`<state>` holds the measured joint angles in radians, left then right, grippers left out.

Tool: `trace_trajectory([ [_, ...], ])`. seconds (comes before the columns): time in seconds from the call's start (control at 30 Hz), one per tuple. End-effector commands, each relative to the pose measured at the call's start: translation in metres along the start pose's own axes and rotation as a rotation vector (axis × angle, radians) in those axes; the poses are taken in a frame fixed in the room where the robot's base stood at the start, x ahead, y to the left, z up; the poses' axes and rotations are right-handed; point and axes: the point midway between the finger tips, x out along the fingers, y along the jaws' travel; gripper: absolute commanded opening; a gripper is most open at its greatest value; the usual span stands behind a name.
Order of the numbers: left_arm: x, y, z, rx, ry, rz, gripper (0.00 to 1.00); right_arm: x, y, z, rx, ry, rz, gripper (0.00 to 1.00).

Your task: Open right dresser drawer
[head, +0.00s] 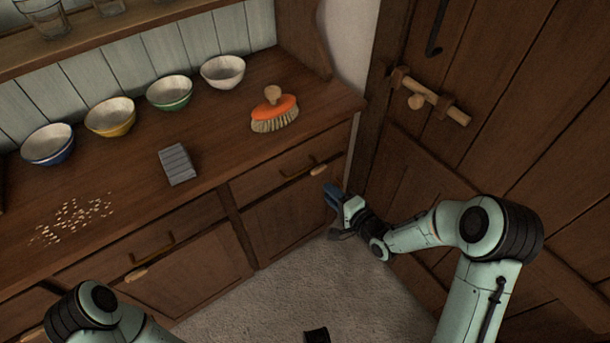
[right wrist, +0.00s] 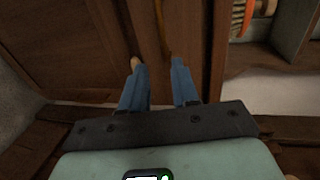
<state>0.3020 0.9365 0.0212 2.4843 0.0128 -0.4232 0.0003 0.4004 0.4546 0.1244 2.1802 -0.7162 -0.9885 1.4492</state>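The right dresser drawer (head: 258,184) is the wooden drawer at the right end of the dresser, and it looks closed. Its thin curved handle (head: 298,172) shows on the front, and the handle also shows in the right wrist view (right wrist: 162,30). My right gripper (head: 331,194) is in front of the dresser, right of and below the handle. In the right wrist view its two blue fingers (right wrist: 160,87) are apart with nothing held between them. The handle lies beyond the fingertips, apart from them. My left gripper is not in view; only part of the left arm shows.
An orange brush (head: 274,109), several bowls and a grey block (head: 177,164) stand on the dresser top. A wooden door (head: 420,185) stands close on the right. The floor (head: 275,299) in front is mostly clear.

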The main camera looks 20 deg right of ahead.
Motion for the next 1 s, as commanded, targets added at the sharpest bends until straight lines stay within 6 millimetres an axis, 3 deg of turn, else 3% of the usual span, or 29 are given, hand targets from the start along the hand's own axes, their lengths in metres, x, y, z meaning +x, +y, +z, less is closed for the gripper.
trace_trajectory([
  [0.17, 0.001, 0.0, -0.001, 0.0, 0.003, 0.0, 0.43, 0.019, -0.005, 0.0, 0.01, -0.006, -0.015, 0.3],
  [0.6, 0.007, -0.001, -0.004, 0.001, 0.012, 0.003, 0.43, 0.107, -0.004, 0.001, 0.007, -0.004, -0.012, 0.3],
  [0.8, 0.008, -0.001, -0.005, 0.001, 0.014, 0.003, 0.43, 0.128, -0.004, 0.0, 0.008, -0.004, -0.01, 0.3],
  [1.0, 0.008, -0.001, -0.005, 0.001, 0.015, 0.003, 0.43, 0.133, -0.005, 0.0, 0.008, -0.003, -0.01, 0.3],
])
